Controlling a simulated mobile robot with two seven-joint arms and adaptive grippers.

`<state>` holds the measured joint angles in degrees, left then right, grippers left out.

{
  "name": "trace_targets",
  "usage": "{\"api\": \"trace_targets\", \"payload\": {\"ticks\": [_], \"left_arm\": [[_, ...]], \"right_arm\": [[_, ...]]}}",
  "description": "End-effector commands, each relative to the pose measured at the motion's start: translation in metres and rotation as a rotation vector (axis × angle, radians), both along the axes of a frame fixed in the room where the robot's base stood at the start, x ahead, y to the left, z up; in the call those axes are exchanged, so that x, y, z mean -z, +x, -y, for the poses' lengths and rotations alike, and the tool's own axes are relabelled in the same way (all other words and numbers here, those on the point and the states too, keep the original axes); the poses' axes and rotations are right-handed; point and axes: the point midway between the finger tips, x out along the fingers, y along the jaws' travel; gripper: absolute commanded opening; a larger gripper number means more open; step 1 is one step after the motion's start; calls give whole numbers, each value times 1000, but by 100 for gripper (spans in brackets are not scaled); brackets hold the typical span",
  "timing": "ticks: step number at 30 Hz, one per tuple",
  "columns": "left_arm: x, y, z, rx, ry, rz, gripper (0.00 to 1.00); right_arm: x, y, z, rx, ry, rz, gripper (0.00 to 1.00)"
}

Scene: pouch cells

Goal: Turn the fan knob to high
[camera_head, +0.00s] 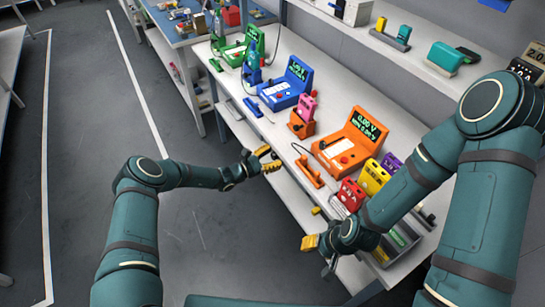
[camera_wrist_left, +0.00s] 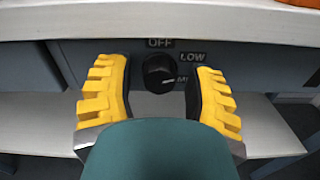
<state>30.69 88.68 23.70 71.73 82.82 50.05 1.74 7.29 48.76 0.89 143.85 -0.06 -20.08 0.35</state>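The black fan knob (camera_wrist_left: 159,73) sits on the dark panel under the bench top in the left wrist view. The label OFF is above it, LOW at upper right, and a label beginning with M at right is partly covered by a finger. My left gripper (camera_wrist_left: 163,92) is open, with one yellow finger on each side of the knob and visible gaps. It also shows at the bench's front edge in the head view (camera_head: 266,160). My right gripper (camera_head: 313,229) hangs near the bench's front right; its opening is unclear.
The bench top carries an orange meter (camera_head: 350,147), a blue meter (camera_head: 288,85), a green one (camera_head: 240,48), and red (camera_head: 348,194) and yellow (camera_head: 374,177) blocks. A lower shelf (camera_wrist_left: 40,130) runs beneath the panel. The floor left of the bench is clear.

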Motion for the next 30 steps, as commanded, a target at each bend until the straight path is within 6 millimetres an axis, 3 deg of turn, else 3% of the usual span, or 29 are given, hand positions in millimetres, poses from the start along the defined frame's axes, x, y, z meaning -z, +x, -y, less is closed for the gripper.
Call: {"api": "trace_targets", "payload": {"ticks": [1,3,4,11,22,30], "left_arm": [[0,0,0,0,0,0,31],[0,0,0,0,0,0,6],[0,0,0,0,0,0,0],[0,0,-1,-1,21,31,0],[0,0,-1,-2,201,277,0],[0,0,0,-1,220,303,0]], "right_arm": [[0,0,0,0,0,0,47],[0,0,0,0,0,0,47],[0,0,0,0,0,0,47],[1,0,0,0,0,0,47],[2,-1,0,-2,0,-2,47],[2,-1,0,-1,0,-2,47]]}}
